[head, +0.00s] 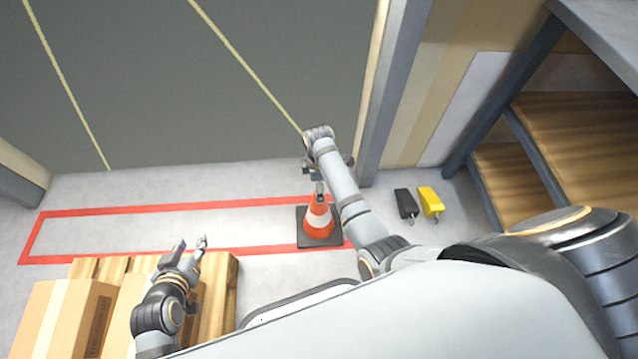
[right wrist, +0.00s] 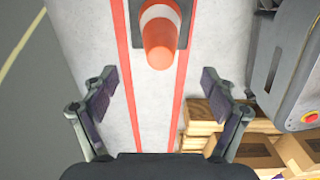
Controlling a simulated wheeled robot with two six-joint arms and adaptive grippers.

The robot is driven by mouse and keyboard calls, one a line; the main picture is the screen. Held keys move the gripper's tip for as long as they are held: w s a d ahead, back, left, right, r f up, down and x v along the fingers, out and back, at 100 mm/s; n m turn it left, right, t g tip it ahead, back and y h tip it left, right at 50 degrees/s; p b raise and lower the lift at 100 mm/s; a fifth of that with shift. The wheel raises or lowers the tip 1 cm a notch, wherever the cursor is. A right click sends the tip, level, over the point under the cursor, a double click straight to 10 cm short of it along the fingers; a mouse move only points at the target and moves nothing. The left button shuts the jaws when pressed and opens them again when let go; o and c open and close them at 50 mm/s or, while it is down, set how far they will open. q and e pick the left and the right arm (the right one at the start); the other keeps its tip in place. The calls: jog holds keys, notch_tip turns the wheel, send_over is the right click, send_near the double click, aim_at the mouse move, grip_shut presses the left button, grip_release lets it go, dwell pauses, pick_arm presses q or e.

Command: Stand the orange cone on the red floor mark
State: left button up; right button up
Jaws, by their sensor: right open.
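The orange cone (head: 319,216) with a white band and dark square base stands upright at the right end of the red floor mark (head: 130,209), a long red outline. Its base overlaps the front red line. The cone also shows at the top of the right wrist view (right wrist: 160,42). My right gripper (head: 320,187) is just above the cone's tip in the head view, partly hidden by my arm. In the right wrist view its fingers (right wrist: 159,86) are spread with nothing between them. My left gripper (head: 191,243) is open and empty above the pallet.
Cardboard boxes (head: 62,315) stand on a wooden pallet (head: 218,290) at the lower left. A black item (head: 405,203) and a yellow item (head: 430,201) lie on the floor beside a shelf rack (head: 545,150). The mark's left and middle are clear.

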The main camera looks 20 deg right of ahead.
jog(key=s+d+m+t, duration=0.4)
jog(key=s+m+t, duration=0.15)
jog(key=m, duration=0.25)
jog(key=s+r+m+t+y, duration=0.1)
jog(key=s+r+m+t, duration=0.4)
jog(key=r, duration=0.5)
jog(key=shift+r+m, duration=0.2)
jog(key=shift+m, duration=0.6)
jog(key=shift+s, duration=0.1)
